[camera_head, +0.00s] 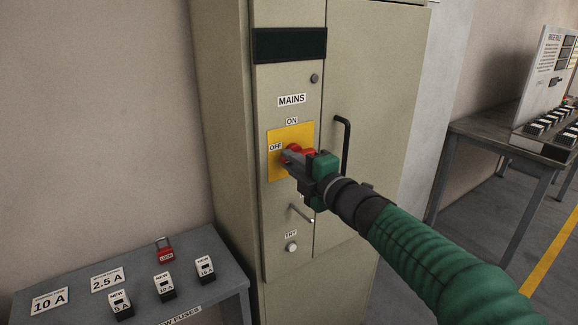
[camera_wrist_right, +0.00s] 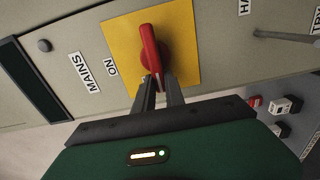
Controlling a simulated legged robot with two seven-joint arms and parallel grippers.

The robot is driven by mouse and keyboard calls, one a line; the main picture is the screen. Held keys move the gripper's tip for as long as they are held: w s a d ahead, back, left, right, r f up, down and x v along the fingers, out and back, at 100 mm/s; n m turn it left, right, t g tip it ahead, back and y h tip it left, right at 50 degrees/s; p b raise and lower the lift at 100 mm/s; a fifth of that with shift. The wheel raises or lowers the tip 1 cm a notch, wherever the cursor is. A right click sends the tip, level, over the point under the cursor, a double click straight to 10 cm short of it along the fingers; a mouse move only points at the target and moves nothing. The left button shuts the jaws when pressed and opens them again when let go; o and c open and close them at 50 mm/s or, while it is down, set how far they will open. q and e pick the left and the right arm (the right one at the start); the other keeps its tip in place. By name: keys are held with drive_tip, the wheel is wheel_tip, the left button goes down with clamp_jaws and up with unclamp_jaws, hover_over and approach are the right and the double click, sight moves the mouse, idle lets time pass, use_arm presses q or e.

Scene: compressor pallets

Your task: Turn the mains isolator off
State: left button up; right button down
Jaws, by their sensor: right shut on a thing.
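The mains isolator is a red rotary handle (camera_wrist_right: 150,52) on a yellow plate (camera_head: 277,170), set on the cabinet's front panel below the MAINS label (camera_head: 292,100). The ON label (camera_head: 292,121) is above the plate, and the OFF label (camera_head: 275,147) is at its left side. The handle lies roughly sideways, in line with the OFF label. My right gripper (camera_wrist_right: 162,88) is shut on the handle, its fingers at the handle's near end in the wrist view. The fingers hide part of the knob. My left gripper is not in view.
The cabinet (camera_head: 228,150) has a black door handle (camera_head: 343,145), and a small metal lever (camera_head: 300,213) and a TRY button (camera_head: 292,247) below the isolator. A bench (camera_head: 210,262) at lower left holds fuses and a red padlock (camera_head: 165,251). Another table (camera_head: 480,128) stands at right.

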drive_tip(key=shift+w+d+f, duration=0.1)
drive_tip(key=shift+w+d, duration=0.1)
drive_tip(key=shift+d, duration=0.3)
drive_tip(key=c, duration=1.4)
unclamp_jaws()
drive_tip(key=shift+w, duration=0.1)
drive_tip(key=v, duration=1.7)
drive_tip(key=shift+w+d, duration=0.15)
drive_tip(key=shift+w, duration=0.05)
drive_tip(key=shift+w+f, duration=0.1)
drive_tip(key=shift+f, duration=0.1)
